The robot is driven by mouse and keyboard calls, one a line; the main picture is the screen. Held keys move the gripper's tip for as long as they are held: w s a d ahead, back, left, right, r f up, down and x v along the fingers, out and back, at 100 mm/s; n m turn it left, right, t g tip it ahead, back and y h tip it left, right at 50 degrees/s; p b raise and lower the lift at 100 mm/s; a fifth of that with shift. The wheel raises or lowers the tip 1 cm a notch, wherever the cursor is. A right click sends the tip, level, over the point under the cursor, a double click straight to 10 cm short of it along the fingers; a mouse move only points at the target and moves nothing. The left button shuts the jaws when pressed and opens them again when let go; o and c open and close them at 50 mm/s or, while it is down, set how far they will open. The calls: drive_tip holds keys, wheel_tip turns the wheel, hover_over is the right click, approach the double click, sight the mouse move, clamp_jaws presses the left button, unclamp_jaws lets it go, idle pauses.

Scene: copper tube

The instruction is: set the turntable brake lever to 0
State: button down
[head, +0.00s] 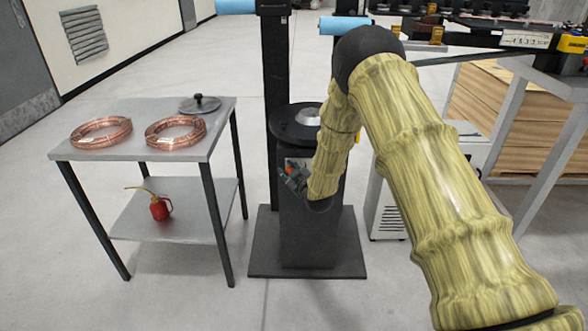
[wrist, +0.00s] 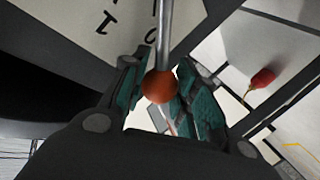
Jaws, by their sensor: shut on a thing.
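The brake lever is a metal rod (wrist: 166,35) with an orange ball knob (wrist: 159,87) at its end. In the head view the knob (head: 291,168) shows on the front of the dark turntable pedestal (head: 300,235). My gripper (head: 293,178) is at the pedestal front, its teal-padded fingers (wrist: 160,78) on both sides of the knob and shut on it. A pale plate (wrist: 85,22) behind the lever carries black marks, a 1 and a 0. Another mark above is cut off by the frame.
A white cabinet (head: 388,210) is right of the pedestal. Floor in front is clear.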

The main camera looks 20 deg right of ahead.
drive_tip(key=shift+a+f+n, duration=0.3)
drive_tip(key=shift+a+f, duration=0.05)
idle(0.3)
drive_tip(key=c, duration=1.1)
unclamp_jaws()
drive_tip(key=shift+w+f, duration=0.1)
drive_tip(key=shift+o, duration=0.2)
drive_tip(key=v, duration=1.2)
drive_tip(key=shift+r, duration=0.25)
